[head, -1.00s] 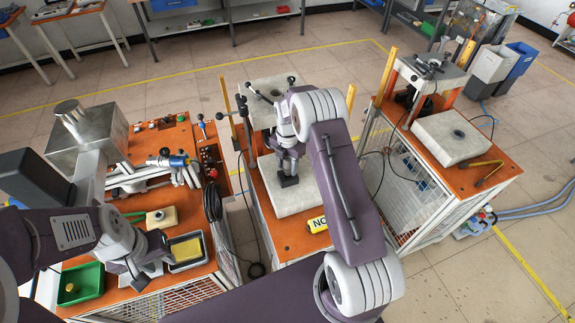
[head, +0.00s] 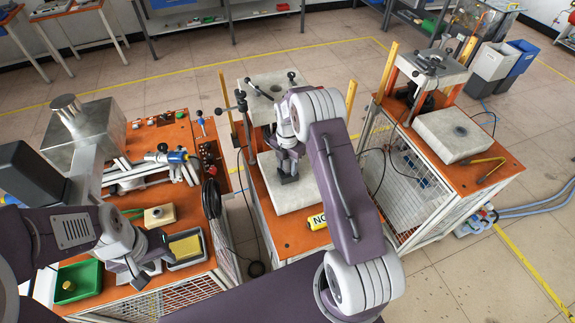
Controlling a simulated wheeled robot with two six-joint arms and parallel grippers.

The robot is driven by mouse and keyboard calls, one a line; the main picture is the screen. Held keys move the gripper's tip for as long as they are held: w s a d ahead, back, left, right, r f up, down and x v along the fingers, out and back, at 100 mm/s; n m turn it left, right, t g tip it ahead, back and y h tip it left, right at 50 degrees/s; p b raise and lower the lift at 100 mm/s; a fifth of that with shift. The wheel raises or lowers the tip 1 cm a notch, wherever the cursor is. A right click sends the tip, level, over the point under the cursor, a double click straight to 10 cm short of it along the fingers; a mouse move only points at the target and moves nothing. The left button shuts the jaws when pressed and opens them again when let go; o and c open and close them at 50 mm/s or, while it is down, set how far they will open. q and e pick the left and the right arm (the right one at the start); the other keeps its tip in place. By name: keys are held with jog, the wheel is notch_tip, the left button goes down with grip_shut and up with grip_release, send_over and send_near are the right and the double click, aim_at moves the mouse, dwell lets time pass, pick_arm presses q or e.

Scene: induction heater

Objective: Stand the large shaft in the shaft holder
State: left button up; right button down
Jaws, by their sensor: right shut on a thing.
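My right gripper (head: 288,177) points down over the pale slab (head: 311,191) on the middle cart. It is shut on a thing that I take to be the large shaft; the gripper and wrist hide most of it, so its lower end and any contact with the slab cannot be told. I cannot clearly pick out the shaft holder. Above and behind the gripper is a pale plate with a round hole (head: 257,84). My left gripper (head: 150,265) is open and empty over the left cart, close to the tray with a yellow pad (head: 186,247).
A metal box with a cylinder on top (head: 103,128), silver rods (head: 140,180) and a green bin (head: 88,283) are on the left cart. A yellow post (head: 351,97) and a black lever (head: 240,103) flank the middle plate. A similar cart (head: 488,183) stands at right.

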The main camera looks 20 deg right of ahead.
jog(key=shift+f, duration=0.25)
jog(key=c, duration=0.7)
grip_release()
notch_tip(320, 180, up, 8)
jog(key=shift+r+b, duration=0.2)
jog(key=shift+b, duration=1.05)
jog(key=shift+r, duration=0.4)
